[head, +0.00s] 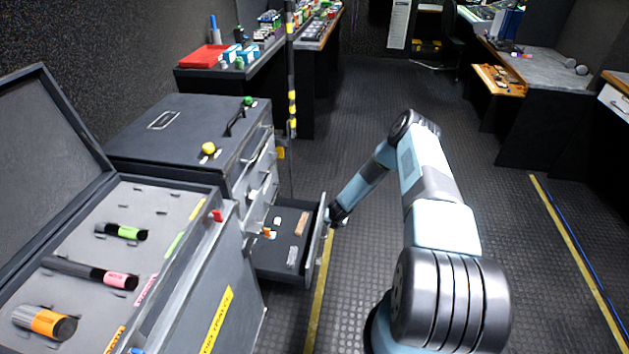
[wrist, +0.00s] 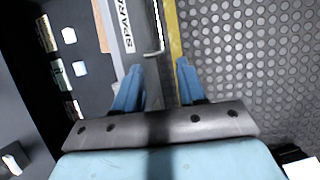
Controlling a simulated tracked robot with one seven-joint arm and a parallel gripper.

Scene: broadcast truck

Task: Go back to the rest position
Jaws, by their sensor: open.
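My gripper (head: 337,214) is at the end of my blue and grey arm, beside the front of a pulled-out drawer (head: 318,252). In the wrist view my gripper (wrist: 158,72) is open, its two blue fingers apart. A grey drawer handle (wrist: 151,60) shows between or just beyond the fingers; I cannot tell if they touch it. The drawer front (wrist: 118,35) carries a label that starts "SPARE". Several small items lie in the drawer, among them a brown block (head: 301,223) and a pale block (head: 292,256).
The drawer cabinet (head: 190,130) has a yellow knob (head: 208,148) on top. An open case (head: 165,215) with marked cylinders stands at the left. A striped pole (head: 291,80) rises behind. The floor (head: 380,110) is clear in the aisle to the right.

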